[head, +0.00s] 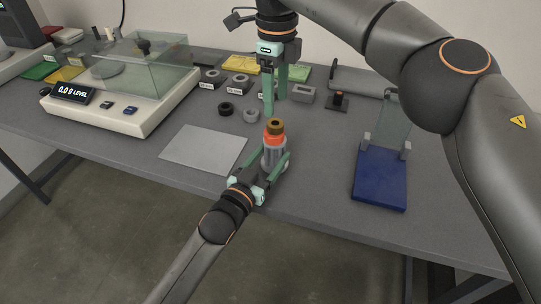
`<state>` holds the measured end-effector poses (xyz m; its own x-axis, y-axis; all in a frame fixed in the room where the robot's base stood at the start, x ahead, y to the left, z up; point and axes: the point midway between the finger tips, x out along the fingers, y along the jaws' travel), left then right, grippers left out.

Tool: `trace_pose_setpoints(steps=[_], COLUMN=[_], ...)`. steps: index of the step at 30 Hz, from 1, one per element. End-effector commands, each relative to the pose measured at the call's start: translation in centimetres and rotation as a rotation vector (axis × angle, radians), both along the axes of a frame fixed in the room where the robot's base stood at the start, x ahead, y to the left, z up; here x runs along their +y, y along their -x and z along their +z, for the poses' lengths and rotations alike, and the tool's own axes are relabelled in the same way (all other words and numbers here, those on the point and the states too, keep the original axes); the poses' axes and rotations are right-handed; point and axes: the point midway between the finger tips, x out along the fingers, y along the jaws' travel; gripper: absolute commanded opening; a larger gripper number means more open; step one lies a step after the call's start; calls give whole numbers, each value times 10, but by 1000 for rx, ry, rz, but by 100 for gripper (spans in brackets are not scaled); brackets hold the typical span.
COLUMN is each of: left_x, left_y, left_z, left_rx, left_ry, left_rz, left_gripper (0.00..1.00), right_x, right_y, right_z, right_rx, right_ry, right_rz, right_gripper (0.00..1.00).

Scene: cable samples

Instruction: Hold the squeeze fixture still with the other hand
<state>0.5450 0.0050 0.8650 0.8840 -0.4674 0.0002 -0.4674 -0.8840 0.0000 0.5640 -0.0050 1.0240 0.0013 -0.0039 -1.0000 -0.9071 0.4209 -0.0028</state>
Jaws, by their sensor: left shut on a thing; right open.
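The squeeze fixture (274,154) is a small upright grey cylinder near the table's front edge. It has an orange collar and a brass-coloured ring (275,125) on top. My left gripper (276,166) is shut on its grey body from the front, with green fingers on either side. My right gripper (276,104) hangs just above and behind the brass ring, fingers pointing down. It is open, and I see nothing between its fingers. The fixture's lower part is partly hidden by my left gripper.
A balance (125,106) with a clear cover stands at the left. A pale sheet (203,149) lies left of the fixture. A blue base (380,181) with a clear upright plate is at the right. Small dark and grey rings (226,109) and grey blocks (304,94) lie behind.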

Motion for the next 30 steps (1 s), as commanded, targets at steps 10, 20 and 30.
trace_pose_setpoints(steps=[10,20,30], left_x=[0,0,0], left_y=[0,0,0], left_z=[-1,-1,-1], left_rx=[2,2,2], left_ry=[-1,-1,-1], left_rz=[0,0,0], left_gripper=[0,0,0], right_x=[0,1,1], right_y=[0,0,0], right_z=[-47,-61,-61], right_rx=[2,1,1], right_ry=[-2,-4,-4], right_rz=[0,0,0], right_gripper=[65,65,48])
